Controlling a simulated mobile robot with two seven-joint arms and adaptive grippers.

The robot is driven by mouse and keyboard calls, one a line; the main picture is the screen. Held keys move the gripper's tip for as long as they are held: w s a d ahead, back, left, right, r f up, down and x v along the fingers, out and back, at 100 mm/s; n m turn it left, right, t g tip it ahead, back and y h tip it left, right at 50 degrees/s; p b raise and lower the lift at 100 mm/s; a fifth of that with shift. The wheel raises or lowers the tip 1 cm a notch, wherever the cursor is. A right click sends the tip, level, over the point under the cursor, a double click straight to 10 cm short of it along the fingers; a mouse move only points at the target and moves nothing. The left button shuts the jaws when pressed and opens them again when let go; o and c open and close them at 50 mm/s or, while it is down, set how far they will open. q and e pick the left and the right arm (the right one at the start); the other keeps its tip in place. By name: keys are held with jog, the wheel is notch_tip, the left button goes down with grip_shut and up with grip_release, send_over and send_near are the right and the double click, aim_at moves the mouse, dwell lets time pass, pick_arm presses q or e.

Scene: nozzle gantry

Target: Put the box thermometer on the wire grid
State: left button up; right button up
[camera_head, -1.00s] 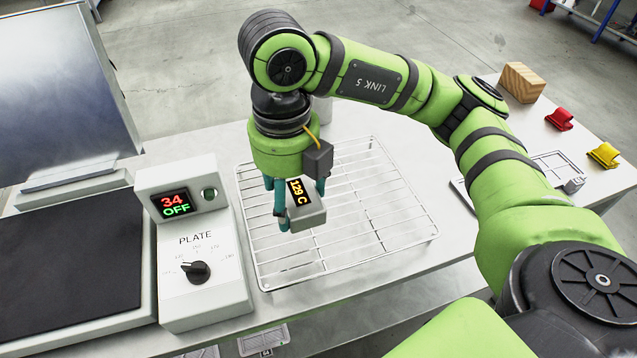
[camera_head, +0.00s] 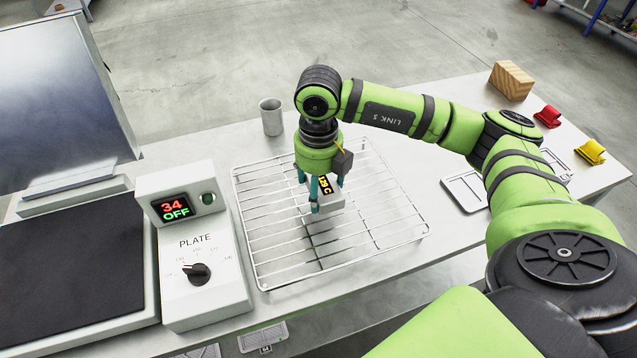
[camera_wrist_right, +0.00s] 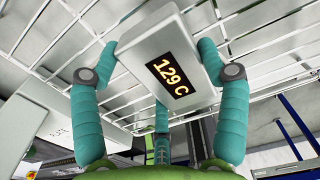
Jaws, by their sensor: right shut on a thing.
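The box thermometer (camera_head: 330,202) is a small pale box with an orange "129 C" display. It shows large in the right wrist view (camera_wrist_right: 150,45). My right gripper (camera_head: 325,194) is shut on it, with teal fingers on either side of the box in the right wrist view. Box and gripper are over the middle of the wire grid (camera_head: 272,250), a shiny rack on the table. I cannot tell whether the box touches the wires; its underside is hidden. My left gripper is not in view.
Left of the grid stands a white control box (camera_head: 205,290) reading "34 OFF", beside a black plate (camera_head: 70,270). A grey cup (camera_head: 271,117) stands behind the grid. A wooden block (camera_head: 512,82), a red clip (camera_head: 548,117) and a yellow clip (camera_head: 590,152) lie at right.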

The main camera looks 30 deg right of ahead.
jog(key=shift+f, duration=0.35)
jog(key=shift+f, duration=0.15)
jog(key=o, duration=1.5)
jog(key=shift+o, duration=0.2)
